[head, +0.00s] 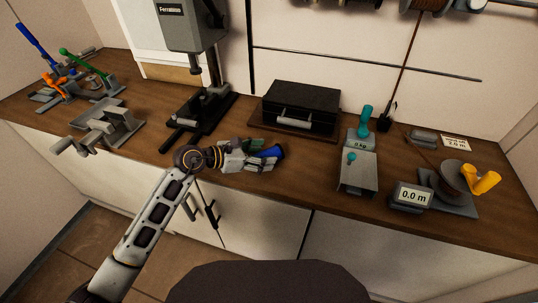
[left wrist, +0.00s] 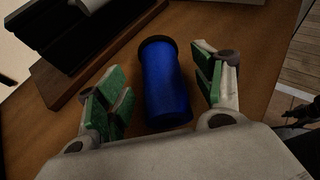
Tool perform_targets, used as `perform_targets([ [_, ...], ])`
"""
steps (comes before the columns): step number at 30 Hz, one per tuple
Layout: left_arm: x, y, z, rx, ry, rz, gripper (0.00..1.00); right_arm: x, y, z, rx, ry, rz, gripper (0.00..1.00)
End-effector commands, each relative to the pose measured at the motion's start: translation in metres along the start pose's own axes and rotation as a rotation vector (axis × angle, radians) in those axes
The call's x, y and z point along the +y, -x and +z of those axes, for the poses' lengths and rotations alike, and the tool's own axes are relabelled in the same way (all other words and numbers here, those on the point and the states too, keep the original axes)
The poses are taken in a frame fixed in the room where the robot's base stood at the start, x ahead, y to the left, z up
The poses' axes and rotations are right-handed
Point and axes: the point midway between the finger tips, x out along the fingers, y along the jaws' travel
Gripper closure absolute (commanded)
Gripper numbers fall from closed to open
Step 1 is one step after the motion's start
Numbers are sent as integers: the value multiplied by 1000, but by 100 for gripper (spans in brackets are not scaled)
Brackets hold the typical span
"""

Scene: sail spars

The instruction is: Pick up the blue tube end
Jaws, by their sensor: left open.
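The blue tube end (left wrist: 166,84) is a short blue cylinder with a dark rim at its far end. It lies on the wooden bench top (left wrist: 214,22). In the left wrist view it sits between the two green-padded fingers of my left gripper (left wrist: 162,90), with gaps at both sides. In the head view the blue tube end (head: 271,152) shows at the tip of my left gripper (head: 266,157), partly hidden by the fingers. My left gripper is open. My right gripper is in neither view.
A black case (head: 301,104) on a wooden base stands just behind the gripper. A drill press (head: 205,95) and a vise (head: 104,127) are to the left. A scale (head: 358,165), a length display (head: 411,196) and a spool (head: 457,178) are to the right.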

Motion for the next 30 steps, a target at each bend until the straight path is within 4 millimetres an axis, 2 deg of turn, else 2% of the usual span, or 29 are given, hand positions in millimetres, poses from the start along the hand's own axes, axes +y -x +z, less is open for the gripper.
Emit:
perform_targets([
  [9, 0, -18, 1, -1, 0, 0, 32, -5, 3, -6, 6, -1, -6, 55],
  [23, 0, -18, 0, 0, -1, 0, 32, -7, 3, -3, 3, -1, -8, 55],
  [30, 0, -18, 0, 0, -1, 0, 60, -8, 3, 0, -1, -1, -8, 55],
])
